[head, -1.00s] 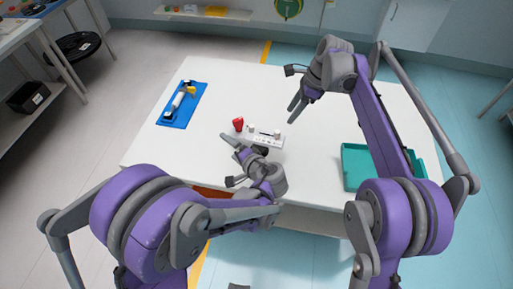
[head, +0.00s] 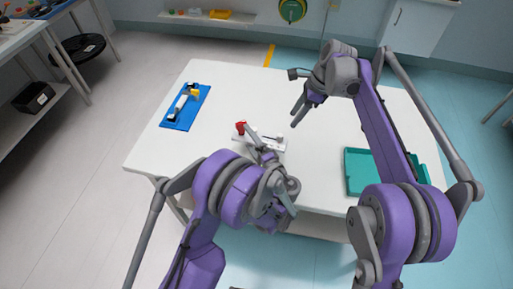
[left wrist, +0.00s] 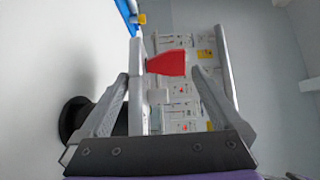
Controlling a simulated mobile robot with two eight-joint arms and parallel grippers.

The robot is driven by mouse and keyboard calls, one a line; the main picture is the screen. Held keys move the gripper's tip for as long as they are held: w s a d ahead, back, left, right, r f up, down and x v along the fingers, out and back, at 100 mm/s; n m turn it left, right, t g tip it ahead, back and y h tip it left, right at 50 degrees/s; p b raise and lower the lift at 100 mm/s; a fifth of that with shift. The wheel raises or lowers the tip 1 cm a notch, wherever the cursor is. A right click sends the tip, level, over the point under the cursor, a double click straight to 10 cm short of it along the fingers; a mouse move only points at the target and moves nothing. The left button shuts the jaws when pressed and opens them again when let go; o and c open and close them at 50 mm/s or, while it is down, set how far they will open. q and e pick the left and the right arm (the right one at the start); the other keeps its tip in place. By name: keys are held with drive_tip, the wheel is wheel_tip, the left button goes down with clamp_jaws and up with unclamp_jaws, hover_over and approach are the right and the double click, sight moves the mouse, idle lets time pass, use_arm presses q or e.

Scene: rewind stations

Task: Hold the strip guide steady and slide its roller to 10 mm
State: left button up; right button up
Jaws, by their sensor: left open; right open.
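The strip guide (head: 274,147), a pale flat plate with a red block (head: 240,127) at its left end, lies on the white table's middle. A small whitish part (head: 279,138) stands near its right end; I cannot tell whether it is the roller. My left gripper (head: 256,138) is open over the guide and hides part of it. My right gripper (head: 299,112) is open and empty, above the table behind and right of the guide.
A teal tray (head: 354,173) is at the right, partly behind my right arm. The white table (head: 215,90) is clear behind the guide.

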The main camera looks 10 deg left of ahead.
use_arm(q)
drive_tip(key=x, duration=0.5)
drive_tip(key=c, duration=1.4)
drive_tip(key=shift+c, duration=0.2)
use_arm(e)
drive_tip(key=shift+o, duration=0.5)
drive_tip(key=m+h, duration=0.2)
drive_tip(key=h, duration=0.2)
approach(280, 134)
drive_tip(key=shift+m, duration=0.3)
drive_tip(key=f, duration=0.9)
drive_tip(key=shift+s+f, duration=0.1)
drive_tip(key=shift+s, duration=0.15)
